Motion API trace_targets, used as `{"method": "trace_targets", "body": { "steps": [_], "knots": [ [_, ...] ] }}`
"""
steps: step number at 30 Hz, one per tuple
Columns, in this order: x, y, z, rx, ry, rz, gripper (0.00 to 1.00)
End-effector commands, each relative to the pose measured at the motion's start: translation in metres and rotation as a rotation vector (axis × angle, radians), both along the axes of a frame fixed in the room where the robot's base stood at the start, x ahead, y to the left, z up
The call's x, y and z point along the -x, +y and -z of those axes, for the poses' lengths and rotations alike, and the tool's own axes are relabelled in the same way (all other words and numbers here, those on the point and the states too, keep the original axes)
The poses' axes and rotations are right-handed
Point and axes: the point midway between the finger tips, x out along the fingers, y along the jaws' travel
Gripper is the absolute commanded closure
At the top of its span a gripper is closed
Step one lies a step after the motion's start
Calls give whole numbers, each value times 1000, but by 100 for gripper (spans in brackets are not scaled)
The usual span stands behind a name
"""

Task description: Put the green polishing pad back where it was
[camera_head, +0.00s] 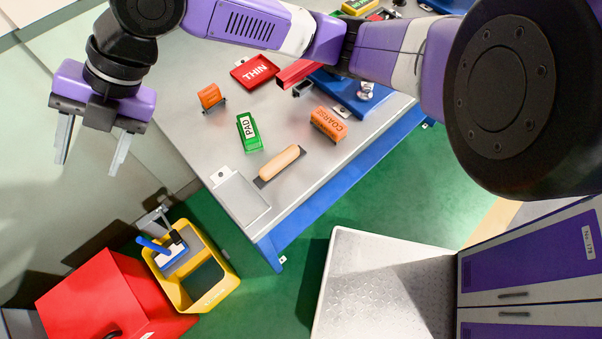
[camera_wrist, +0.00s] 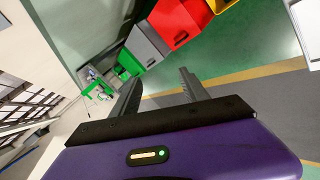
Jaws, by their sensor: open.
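The green polishing pad (camera_head: 249,132), labelled PAD, lies on the grey metal table (camera_head: 215,140) between the orange blocks. My gripper (camera_head: 93,150) is open and empty, left of the table and well apart from the pad. In the wrist view my gripper (camera_wrist: 160,88) shows two spread fingers with nothing between them, facing the floor and some bins. The pad is not in the wrist view.
Around the pad are a small orange block (camera_head: 210,97), a COARSE block (camera_head: 328,123), a red THIN block (camera_head: 255,71) and a wooden-handled tool (camera_head: 280,165). A yellow bin (camera_head: 216,297) and red box (camera_head: 110,300) stand below left of the table.

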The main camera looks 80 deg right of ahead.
Motion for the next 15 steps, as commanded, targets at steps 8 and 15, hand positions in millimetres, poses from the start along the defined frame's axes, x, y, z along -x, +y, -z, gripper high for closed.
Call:
{"method": "trace_targets", "body": {
  "steps": [8,15],
  "knots": [
    [-35,95,-74,-559,-150,167,47],
    [-41,114,-105,-996,-158,375,47]
  ]
}}
